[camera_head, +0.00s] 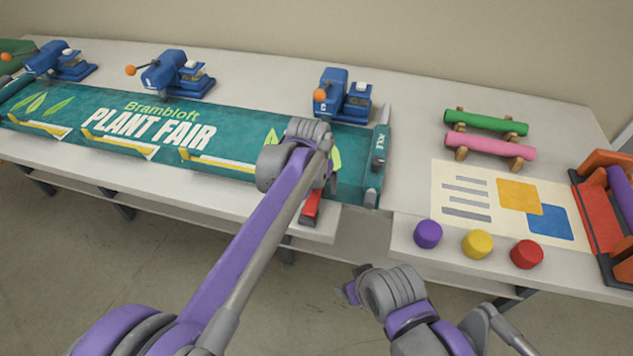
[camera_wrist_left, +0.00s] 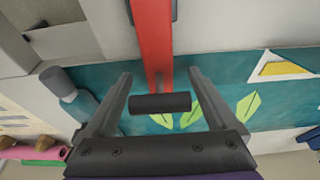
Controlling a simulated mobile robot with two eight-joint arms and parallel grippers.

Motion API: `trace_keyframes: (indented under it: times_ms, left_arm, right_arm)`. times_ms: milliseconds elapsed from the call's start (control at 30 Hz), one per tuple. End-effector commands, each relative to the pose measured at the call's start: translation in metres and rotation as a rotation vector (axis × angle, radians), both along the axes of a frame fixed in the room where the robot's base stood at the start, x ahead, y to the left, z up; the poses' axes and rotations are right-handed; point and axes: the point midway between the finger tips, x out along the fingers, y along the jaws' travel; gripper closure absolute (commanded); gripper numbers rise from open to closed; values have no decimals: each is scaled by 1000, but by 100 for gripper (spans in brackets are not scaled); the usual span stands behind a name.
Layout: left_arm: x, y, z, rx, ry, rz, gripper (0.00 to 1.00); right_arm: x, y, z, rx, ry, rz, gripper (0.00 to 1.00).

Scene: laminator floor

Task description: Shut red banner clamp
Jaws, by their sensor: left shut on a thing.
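The red banner clamp (camera_head: 311,206) shows as a short red piece at the front edge of the table, just below the teal banner (camera_head: 240,160). In the left wrist view its red lever (camera_wrist_left: 153,40) runs down to a dark cross handle (camera_wrist_left: 160,103). My left gripper (camera_wrist_left: 160,88) is shut on the clamp's handle, with one finger at each end. In the head view my own wrist and forearm hide the grip and much of the clamp. My right gripper (camera_head: 349,289) hangs in front of the table, away from the clamp; its jaws are unclear.
Blue machines (camera_head: 343,96) with orange knobs stand along the banner's back edge. On the right are green and pink rolls (camera_head: 490,146), a printed sheet (camera_head: 460,180), purple, yellow and red (camera_head: 526,254) knobs, and an orange-red rack (camera_head: 598,222). The floor in front is open.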

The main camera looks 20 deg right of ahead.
Motion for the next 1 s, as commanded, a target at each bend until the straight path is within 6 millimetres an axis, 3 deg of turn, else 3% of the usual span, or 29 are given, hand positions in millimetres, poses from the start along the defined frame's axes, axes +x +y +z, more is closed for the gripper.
trace_keyframes:
  times_ms: [467, 500, 567, 833, 1000]
  left_arm:
    - [-2, 1, -4, 3, 6, 0, 100]
    - [-2, 1, -4, 3, 6, 0, 8]
    - [-2, 1, -4, 3, 6, 0, 0]
    - [-1, 1, -1, 2, 3, 0, 0]
    - [-6, 4, 19, 2, 2, 0, 0]
  right_arm:
    - [0, 0, -1, 0, 0, 0, 29]
    - [0, 0, -1, 0, 0, 0, 29]
    - [0, 0, -1, 0, 0, 0, 29]
    - [0, 0, 0, 0, 0, 0, 29]
    - [0, 0, 2, 0, -1, 0, 29]
